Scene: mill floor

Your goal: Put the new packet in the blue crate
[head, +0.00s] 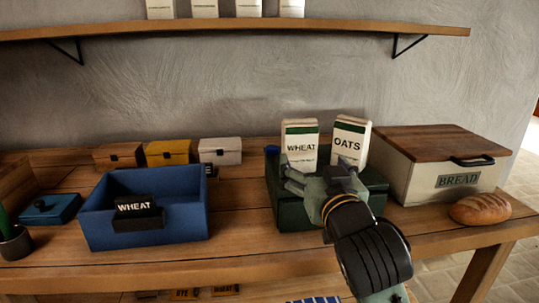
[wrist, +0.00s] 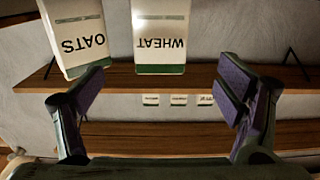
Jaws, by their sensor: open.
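The blue crate (head: 100,222) stands left of centre on the bench, with a black WHEAT sign (head: 138,213) at its front. A white-and-green WHEAT packet (head: 300,140) and a similar OATS packet (head: 349,144) stand upright on a dark green box (head: 292,213). Nothing visible marks either packet as new. My gripper (head: 314,177) is open in front of the packets, hiding some of their lower parts. The wrist view is upside down: the WHEAT packet (wrist: 161,30) appears beyond the gap between my open fingers (wrist: 165,80), and the OATS packet (wrist: 74,38) beyond the left finger.
A bread box (head: 420,172) and a loaf (head: 480,208) are on the right. Small brown, yellow and white boxes (head: 220,151) line the back behind the crate. A small blue box (head: 52,208) is left of the crate. A shelf (head: 220,27) with several packets hangs above.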

